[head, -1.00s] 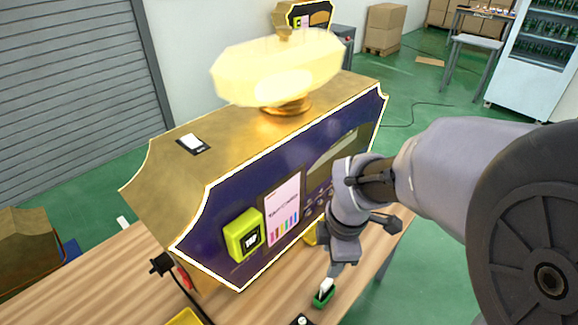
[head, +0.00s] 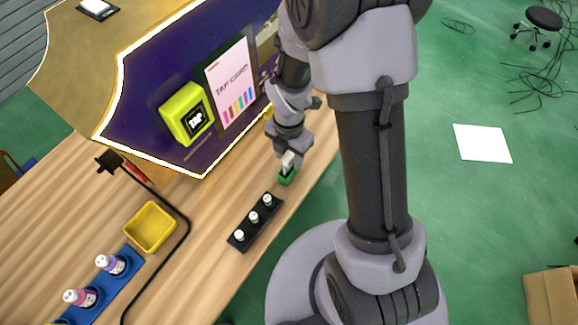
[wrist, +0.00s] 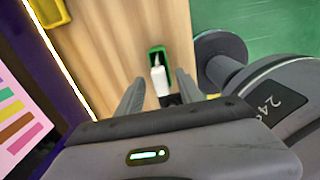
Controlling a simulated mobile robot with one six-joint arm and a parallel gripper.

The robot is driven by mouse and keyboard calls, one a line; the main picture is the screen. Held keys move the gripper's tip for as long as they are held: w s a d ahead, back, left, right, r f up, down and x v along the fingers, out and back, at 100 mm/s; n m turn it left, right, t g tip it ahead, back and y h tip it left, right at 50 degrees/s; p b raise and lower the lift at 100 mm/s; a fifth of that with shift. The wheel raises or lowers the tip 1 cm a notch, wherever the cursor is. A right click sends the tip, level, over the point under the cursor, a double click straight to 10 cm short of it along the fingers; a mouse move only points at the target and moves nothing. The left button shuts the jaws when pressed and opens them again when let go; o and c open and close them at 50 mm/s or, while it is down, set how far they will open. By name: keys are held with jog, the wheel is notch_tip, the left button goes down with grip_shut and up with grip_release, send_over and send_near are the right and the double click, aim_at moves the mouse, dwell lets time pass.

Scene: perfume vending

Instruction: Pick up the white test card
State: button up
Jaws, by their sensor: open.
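The white test card (head: 289,158) stands upright in a small green holder (head: 286,177) on the wooden table, in front of the purple machine. In the wrist view the white card (wrist: 159,80) shows in the green holder (wrist: 156,52), between my two fingers. My gripper (wrist: 159,88) is open, with one finger on each side of the card and a gap to each. In the head view my gripper (head: 287,152) hangs right over the holder. How deep the fingertips reach beside the card is hard to tell.
The purple machine with its yellow TAP box (head: 186,115) stands close to the left of my gripper. A black rack (head: 243,226) of small bottles, a yellow bin (head: 150,230) and a blue bottle tray (head: 95,297) lie to the left. A bent black stand (head: 155,188) rises there.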

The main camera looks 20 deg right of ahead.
notch_tip(320, 180, down, 3)
jog(key=shift+b, duration=0.4)
jog(key=shift+r, duration=0.2)
jog(key=shift+c, duration=0.6)
grip_shut()
